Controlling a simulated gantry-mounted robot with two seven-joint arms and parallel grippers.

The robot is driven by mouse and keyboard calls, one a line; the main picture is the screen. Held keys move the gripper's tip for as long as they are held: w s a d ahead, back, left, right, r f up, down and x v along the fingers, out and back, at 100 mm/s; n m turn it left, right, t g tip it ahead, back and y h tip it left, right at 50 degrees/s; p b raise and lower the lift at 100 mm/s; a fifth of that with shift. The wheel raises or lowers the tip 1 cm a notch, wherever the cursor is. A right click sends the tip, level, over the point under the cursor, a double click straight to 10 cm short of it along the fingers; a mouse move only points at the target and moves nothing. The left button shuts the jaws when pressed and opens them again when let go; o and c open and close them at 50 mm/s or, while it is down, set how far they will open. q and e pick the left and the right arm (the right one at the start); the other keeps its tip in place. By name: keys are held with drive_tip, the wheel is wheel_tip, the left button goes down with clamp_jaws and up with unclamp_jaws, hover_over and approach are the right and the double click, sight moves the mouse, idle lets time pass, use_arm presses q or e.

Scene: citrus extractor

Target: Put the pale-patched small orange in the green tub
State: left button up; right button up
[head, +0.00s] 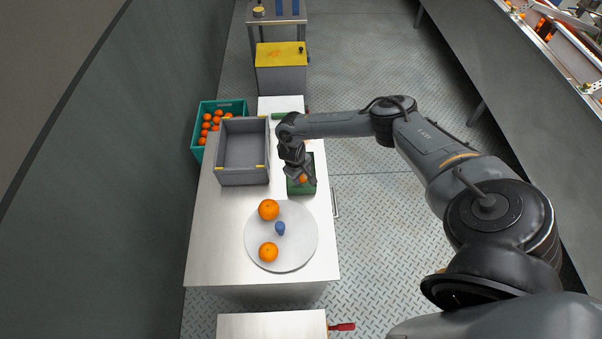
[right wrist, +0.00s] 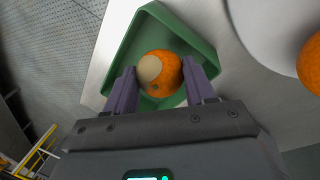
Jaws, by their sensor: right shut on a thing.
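The pale-patched small orange (right wrist: 166,75) is between the fingers of my right gripper (right wrist: 163,88) in the right wrist view. Its round pale patch faces the camera. In the head view the small orange (head: 303,179) shows just below my right gripper (head: 301,177). The right gripper is shut on it, over the green tub (head: 301,188). The tub's wall (right wrist: 131,47) surrounds the orange in the right wrist view. I cannot tell whether the orange touches the tub's floor. My left gripper is not in view.
A round white board (head: 299,238) carries two larger oranges, (head: 268,209) and (head: 268,252), and a small blue object (head: 280,228). A grey bin (head: 243,172) stands left of the tub. A teal crate (head: 197,153) of oranges is beyond it. The counter's front left is bare.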

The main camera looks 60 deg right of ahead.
drive_tip(key=shift+f+b, duration=0.3)
drive_tip(key=shift+f, duration=0.4)
drive_tip(key=shift+f+b, duration=0.45)
drive_tip(key=shift+f, duration=0.3)
drive_tip(key=o, duration=1.1)
drive_tip(key=shift+o, duration=0.2)
drive_tip(key=shift+r, duration=0.3)
drive_tip(key=p+v, duration=0.1)
drive_tip(key=v, duration=0.7)
drive_tip(key=shift+w+r+p, duration=0.1)
drive_tip(key=shift+r+p, duration=0.25)
drive_tip(key=shift+r, duration=0.05)
drive_tip(key=shift+v, duration=0.8)
